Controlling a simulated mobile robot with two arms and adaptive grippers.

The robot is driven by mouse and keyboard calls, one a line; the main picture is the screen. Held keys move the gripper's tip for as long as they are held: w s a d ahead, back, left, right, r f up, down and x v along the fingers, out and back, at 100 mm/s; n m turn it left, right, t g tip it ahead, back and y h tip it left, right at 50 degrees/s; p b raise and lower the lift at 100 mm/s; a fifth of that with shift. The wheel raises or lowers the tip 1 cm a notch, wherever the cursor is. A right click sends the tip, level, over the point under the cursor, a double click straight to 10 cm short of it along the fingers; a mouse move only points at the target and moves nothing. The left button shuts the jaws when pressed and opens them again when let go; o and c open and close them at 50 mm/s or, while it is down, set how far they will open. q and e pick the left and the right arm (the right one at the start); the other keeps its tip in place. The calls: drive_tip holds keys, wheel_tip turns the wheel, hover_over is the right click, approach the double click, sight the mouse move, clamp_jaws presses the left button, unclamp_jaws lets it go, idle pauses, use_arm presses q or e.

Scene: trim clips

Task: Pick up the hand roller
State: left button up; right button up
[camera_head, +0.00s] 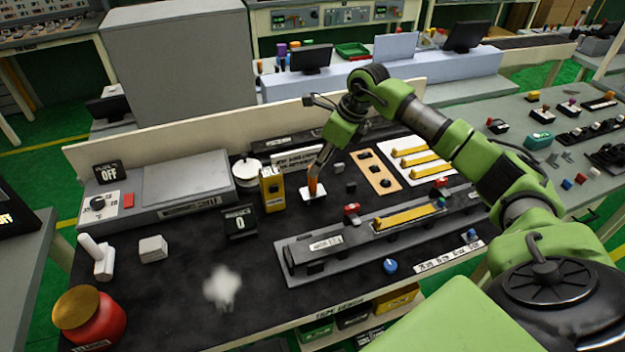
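An upright orange handle (314,188) stands on a small white base (306,198) near the middle of the dark bench; it looks like the hand roller, though its roller part cannot be made out. My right gripper (319,171) points down directly at the top of this handle. Its fingertips overlap the handle in the picture, and they are too small to tell whether they are open or closed on it. My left gripper is not in view.
A yellow box (271,190) stands just left of the handle, with a white round container (247,172) behind it. A grey fixture (350,250) with a yellow strip (408,217) lies in front. A red jar (95,318) stands at the front left.

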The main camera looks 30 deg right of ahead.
drive_tip(key=p, duration=0.3)
hover_over(313, 192)
drive_tip(key=f, duration=0.4)
drive_tip(key=shift+w+d+f, duration=0.35)
drive_tip(key=shift+w+f, duration=0.2)
drive_tip(key=shift+f, duration=0.25)
drive_tip(key=shift+c, duration=0.4)
